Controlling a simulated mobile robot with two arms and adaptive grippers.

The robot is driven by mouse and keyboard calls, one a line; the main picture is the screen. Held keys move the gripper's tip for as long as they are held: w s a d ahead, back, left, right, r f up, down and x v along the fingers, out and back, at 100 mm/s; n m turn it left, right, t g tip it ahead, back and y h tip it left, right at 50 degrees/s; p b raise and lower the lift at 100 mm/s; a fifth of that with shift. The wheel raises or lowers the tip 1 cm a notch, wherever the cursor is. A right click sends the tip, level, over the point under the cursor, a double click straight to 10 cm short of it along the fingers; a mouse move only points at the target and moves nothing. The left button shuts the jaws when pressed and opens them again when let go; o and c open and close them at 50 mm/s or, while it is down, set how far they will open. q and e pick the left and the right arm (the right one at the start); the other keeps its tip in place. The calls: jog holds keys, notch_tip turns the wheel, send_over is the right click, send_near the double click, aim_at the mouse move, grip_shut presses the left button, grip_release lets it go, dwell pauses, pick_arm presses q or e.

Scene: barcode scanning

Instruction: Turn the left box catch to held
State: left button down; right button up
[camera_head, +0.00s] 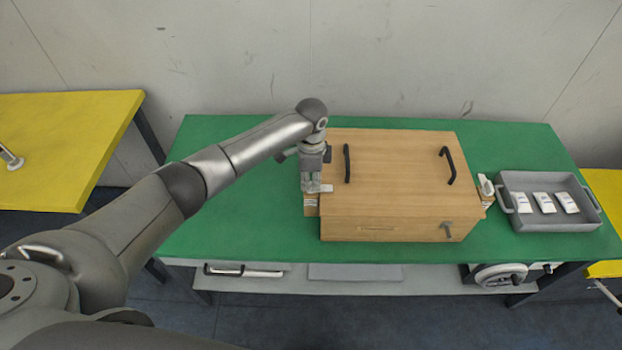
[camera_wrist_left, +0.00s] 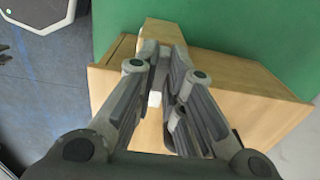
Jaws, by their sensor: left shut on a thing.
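The wooden box (camera_head: 400,190) stands on the green table, with two black handles on its lid. The left box catch (camera_head: 327,188) is a small white piece at the box's left side, above a small wooden block (camera_head: 311,209). My left gripper (camera_head: 312,190) points down there and is shut on the catch. In the left wrist view the fingers (camera_wrist_left: 160,85) come down over the box's side, and a bit of white catch (camera_wrist_left: 154,99) shows between them. The fingers hide most of the catch, so its exact turn is unclear. My right gripper is not in view.
A white catch (camera_head: 486,185) sits at the box's right side. A grey tray (camera_head: 555,225) with three white packs stands farther right. The green table (camera_head: 240,225) is clear on the left.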

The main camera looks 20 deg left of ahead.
aim_at(311, 183)
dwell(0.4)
pick_arm(q)
jog(key=c, duration=1.5)
grip_release()
notch_tip(311, 183, up, 12)
jog(key=shift+d+f, duration=0.1)
